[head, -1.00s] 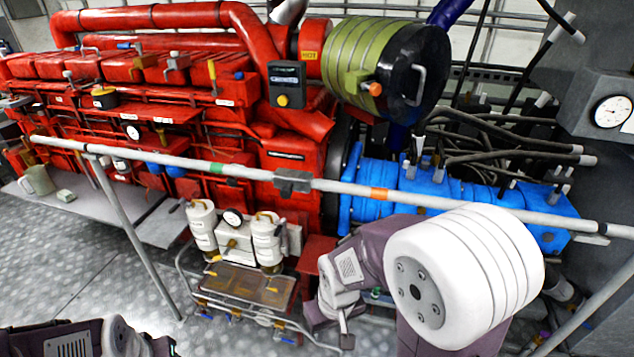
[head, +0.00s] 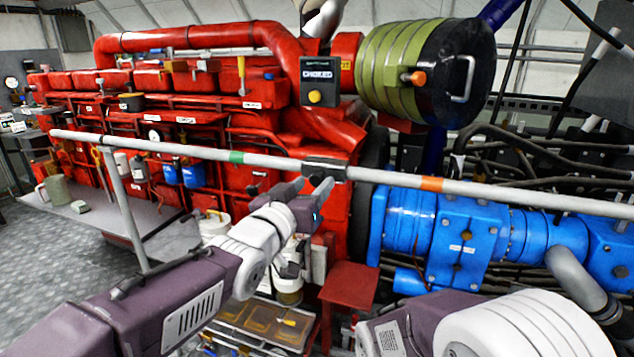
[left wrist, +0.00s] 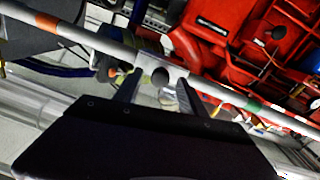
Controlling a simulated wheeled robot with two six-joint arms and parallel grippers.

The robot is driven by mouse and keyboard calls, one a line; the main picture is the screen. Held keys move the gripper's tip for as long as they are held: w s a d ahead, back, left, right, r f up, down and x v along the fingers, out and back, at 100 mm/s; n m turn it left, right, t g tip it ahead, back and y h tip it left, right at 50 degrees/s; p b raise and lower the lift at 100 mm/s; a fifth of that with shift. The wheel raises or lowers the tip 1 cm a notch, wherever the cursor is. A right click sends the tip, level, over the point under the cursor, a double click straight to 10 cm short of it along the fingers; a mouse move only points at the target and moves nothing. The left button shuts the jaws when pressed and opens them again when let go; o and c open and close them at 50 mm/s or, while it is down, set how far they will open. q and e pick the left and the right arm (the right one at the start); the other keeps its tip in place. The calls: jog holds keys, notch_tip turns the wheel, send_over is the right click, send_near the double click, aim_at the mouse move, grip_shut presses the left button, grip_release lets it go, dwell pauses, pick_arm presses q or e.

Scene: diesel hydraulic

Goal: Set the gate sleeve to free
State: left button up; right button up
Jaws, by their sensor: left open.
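The gate sleeve (head: 325,168) is a dark grey block around the long pale rail (head: 490,190). It sits between the rail's green band (head: 237,157) and orange band (head: 432,184). The left wrist view shows the sleeve (left wrist: 172,72) with a round knob facing the camera. My left gripper (head: 308,190) is just below and in front of the sleeve. Its fingers (left wrist: 158,90) are open and point at the sleeve, one towards each end. I cannot tell whether they touch it. My right arm is at bottom right; its gripper is out of view.
The red engine (head: 220,120) stands behind the rail, with a blue gearbox (head: 465,235) on the right. A green ribbed drum (head: 390,65) hangs above. A rail post (head: 122,210) stands left. White canisters (head: 215,228) and a red stool-like stand (head: 348,285) are below the rail.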

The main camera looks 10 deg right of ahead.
aim_at(315, 182)
pick_arm(q)
jog(key=shift+x, duration=1.65)
jog(key=shift+c, duration=0.3)
grip_shut()
